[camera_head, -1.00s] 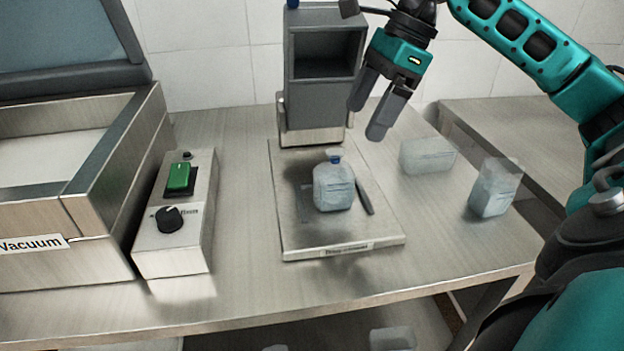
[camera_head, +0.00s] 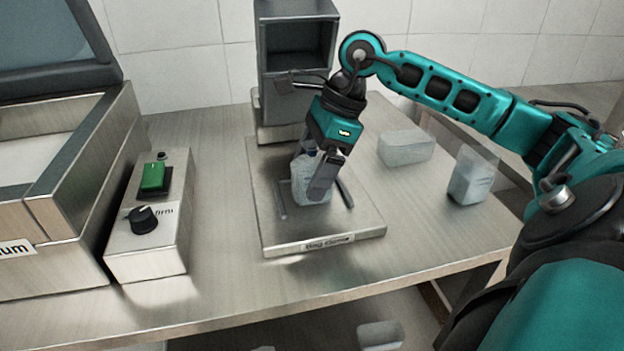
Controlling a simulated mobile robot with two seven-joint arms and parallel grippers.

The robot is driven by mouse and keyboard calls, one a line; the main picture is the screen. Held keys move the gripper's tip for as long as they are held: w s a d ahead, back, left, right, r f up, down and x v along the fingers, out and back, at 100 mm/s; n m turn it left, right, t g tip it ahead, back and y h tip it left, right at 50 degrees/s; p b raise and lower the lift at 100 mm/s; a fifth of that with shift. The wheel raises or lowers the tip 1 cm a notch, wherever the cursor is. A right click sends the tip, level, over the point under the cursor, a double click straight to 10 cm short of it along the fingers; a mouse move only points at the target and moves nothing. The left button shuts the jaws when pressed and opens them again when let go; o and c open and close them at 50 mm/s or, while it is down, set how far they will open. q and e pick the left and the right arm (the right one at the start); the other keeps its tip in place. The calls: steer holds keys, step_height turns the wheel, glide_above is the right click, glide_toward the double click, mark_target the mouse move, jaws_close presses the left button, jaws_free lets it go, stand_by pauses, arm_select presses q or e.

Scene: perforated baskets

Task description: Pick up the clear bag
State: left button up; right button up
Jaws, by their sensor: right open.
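A clear bag (camera_head: 303,183) with a bluish tint and a blue top stands on a metal plate (camera_head: 350,228) in the middle of the table. My right gripper (camera_head: 318,178) is open and points down at the bag from above. One finger shows in front of the bag's right side; the other is mostly hidden, so I cannot tell whether the fingers touch the bag. The gripper covers part of the bag's top and right side. My left gripper is not in view.
A grey housing (camera_head: 268,88) stands behind the plate. A control box (camera_head: 150,240) with a green switch and black knob is at left, beside a large metal machine (camera_head: 45,195). Two translucent containers (camera_head: 405,148) (camera_head: 472,178) stand at right. The front table strip is clear.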

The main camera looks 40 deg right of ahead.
steer(key=c, duration=1.3)
steer(key=shift+o, duration=0.2)
steer(key=shift+r, duration=0.7)
arm_select(q)
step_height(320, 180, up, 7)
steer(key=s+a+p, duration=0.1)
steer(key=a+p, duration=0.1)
steer(key=p, duration=0.7)
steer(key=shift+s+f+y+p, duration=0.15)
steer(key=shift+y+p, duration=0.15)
steer(key=shift+p, duration=0.05)
arm_select(e)
step_height(320, 180, up, 27)
steer(key=shift+f, duration=0.15)
